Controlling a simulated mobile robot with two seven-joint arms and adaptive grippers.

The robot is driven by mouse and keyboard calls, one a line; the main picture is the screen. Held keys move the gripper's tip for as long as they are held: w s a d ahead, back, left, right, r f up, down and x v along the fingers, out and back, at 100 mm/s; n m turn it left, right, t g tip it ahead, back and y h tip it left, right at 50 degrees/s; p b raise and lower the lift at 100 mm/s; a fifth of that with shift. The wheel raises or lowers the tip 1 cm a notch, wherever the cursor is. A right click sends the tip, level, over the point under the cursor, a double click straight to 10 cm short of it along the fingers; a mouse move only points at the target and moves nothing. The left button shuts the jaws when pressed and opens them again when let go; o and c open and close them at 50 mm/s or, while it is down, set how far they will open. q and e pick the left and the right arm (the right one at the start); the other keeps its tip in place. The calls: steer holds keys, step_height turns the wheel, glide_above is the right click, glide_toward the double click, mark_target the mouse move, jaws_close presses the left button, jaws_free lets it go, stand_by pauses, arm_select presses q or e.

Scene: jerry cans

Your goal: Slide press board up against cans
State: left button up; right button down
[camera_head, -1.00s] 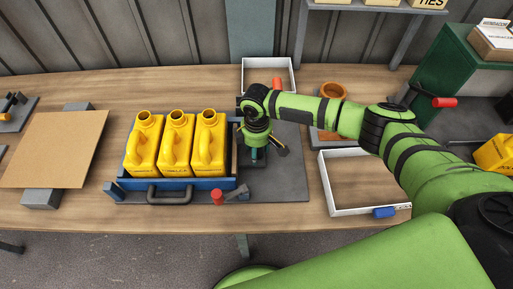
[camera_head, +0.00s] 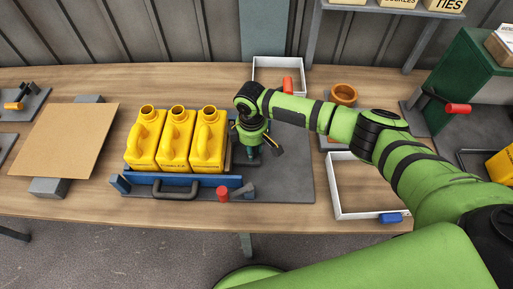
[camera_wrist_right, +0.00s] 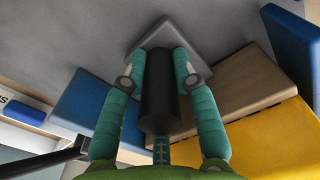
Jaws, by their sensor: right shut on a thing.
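Three yellow jerry cans (camera_head: 177,143) stand upright side by side in the blue-railed fixture (camera_head: 165,181) on a grey mat. The wooden press board (camera_wrist_right: 250,85) stands at the right side of the row, next to the rightmost can, which shows yellow in the wrist view (camera_wrist_right: 275,142). The board seems to touch that can, with no clear gap visible. My right gripper (camera_head: 251,157) is just right of the board. In the wrist view my right gripper (camera_wrist_right: 158,65) is shut on a dark cylindrical handle (camera_wrist_right: 159,95). My left gripper is not in view.
A large brown panel (camera_head: 65,140) lies at the left. A red knob (camera_head: 222,194) and a grey handle (camera_head: 176,190) are at the fixture's front. White trays (camera_head: 370,182) stand right of and behind the mat. The mat's right part is clear.

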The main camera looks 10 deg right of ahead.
steer(key=c, duration=1.2)
jaws_free()
steer(key=shift+a, duration=0.25)
steer(key=shift+o, duration=1.1)
steer(key=shift+w, duration=0.1)
steer(key=shift+r, duration=0.5)
step_height(320, 180, up, 11)
